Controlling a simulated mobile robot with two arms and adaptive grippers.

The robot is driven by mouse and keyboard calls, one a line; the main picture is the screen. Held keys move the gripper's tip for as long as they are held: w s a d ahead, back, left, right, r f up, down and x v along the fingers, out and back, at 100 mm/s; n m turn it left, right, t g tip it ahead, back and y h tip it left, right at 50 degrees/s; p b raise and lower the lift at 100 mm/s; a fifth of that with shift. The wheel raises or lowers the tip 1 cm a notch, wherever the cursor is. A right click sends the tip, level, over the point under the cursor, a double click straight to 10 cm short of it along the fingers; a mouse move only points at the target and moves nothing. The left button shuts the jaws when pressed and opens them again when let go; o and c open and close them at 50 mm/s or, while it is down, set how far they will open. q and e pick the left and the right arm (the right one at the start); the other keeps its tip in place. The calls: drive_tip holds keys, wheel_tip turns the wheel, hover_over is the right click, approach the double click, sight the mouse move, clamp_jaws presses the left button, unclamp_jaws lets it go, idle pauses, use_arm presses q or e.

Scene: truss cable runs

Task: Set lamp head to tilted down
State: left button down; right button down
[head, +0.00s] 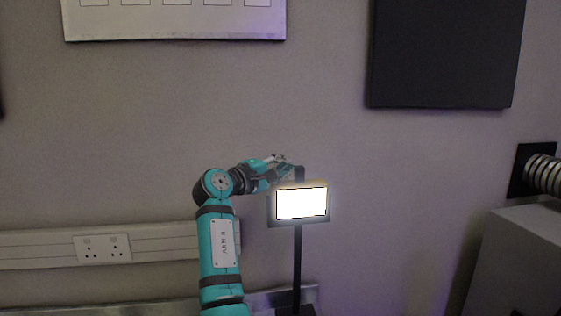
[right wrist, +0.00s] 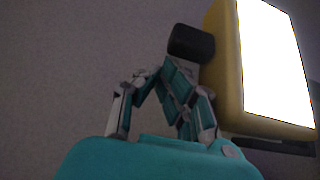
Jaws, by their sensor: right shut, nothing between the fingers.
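The lamp head (head: 272,208) is a dark-framed box with a glowing white panel, facing the head camera and looking about upright. It sits on a thin black post (head: 297,262). A dark piece (head: 300,174) rises above its top edge. My right gripper (head: 287,169) is shut and empty, just above and left of the lamp head. In the right wrist view the lamp head (right wrist: 226,60) shows a yellowish side and bright panel. A dark block (right wrist: 191,43) is close to the fingers; I cannot tell whether they touch. My left gripper is not in view.
A wall socket (head: 103,248) sits on pale trunking at the left. A dark panel (head: 447,52) hangs upper right, and a pale panel (head: 175,20) upper left. A ribbed duct (head: 544,173) and grey box (head: 518,262) stand at the right. The wall above the lamp is clear.

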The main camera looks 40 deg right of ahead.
sight(291, 187)
drive_tip(key=shift+d+f, duration=0.1)
drive_tip(key=shift+d, duration=0.1)
drive_tip(key=shift+a, duration=0.1)
drive_tip(key=shift+s+a+m+b, duration=0.15)
drive_tip(key=shift+m+b, duration=0.15)
drive_tip(key=shift+b, duration=0.45)
drive_tip(key=shift+h, duration=0.3)
drive_tip(key=shift+s, duration=0.1)
drive_tip(key=s+a+m+h+b, duration=0.1)
drive_tip(key=s+m+b, duration=0.1)
drive_tip(key=b, duration=0.3)
drive_tip(key=s+a+f+m+g+h+b, duration=0.1)
drive_tip(key=s+m+b, duration=0.1)
drive_tip(key=b, duration=0.3)
drive_tip(key=s+a+m+g+h+b, duration=0.1)
drive_tip(key=s+m+h+b, duration=0.1)
drive_tip(key=b, duration=0.3)
drive_tip(key=shift+a+f+m, duration=0.2)
drive_tip(key=shift+f+m, duration=0.1)
drive_tip(key=shift+m, duration=0.4)
drive_tip(key=shift+s+a+f+b, duration=0.15)
drive_tip(key=shift+s+f+b, duration=0.2)
drive_tip(key=shift+b, duration=0.1)
